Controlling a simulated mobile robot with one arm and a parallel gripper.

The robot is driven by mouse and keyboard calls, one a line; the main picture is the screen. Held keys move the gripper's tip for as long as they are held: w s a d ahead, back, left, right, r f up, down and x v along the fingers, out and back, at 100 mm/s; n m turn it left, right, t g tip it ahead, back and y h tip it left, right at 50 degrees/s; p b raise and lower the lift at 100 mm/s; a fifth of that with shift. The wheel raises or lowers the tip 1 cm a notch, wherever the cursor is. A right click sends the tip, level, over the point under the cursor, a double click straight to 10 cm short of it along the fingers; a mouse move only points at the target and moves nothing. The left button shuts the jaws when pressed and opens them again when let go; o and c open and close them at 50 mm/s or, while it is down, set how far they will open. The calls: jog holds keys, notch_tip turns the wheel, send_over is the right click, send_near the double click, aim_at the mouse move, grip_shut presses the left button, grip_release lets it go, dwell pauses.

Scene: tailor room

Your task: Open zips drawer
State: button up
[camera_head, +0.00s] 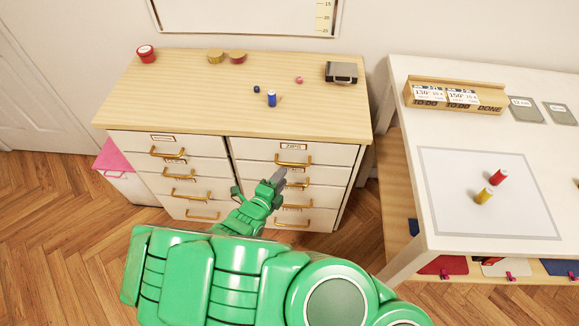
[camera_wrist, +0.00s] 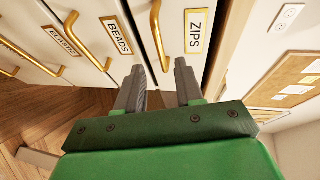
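The zips drawer (camera_head: 265,150) is the top drawer of the right column in the cabinet and looks shut. Its ZIPS label (camera_wrist: 198,32) reads clearly in the wrist view. Its gold bar handle (camera_head: 293,162) also shows in the wrist view (camera_wrist: 156,36), ahead of the gap between my fingers. My gripper (camera_head: 280,177) is green with grey fingers, and it is just in front of and below that handle in the head view. In the wrist view my gripper (camera_wrist: 160,84) is open and empty. The handle looks apart from the fingers, though the exact distance is unclear.
The BEADS drawer (camera_wrist: 112,18) is directly below, with its own gold handle (camera_wrist: 72,35). A red tin (camera_head: 146,54), thread spools and a dark case (camera_head: 341,72) sit on the cabinet top (camera_head: 200,95). A white table (camera_head: 400,75) stands at the right. Wooden floor (camera_head: 60,230) is clear at left.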

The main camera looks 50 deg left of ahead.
jog(key=x, duration=0.6)
jog(key=shift+w, duration=0.25)
grip_shut()
dwell(1.4)
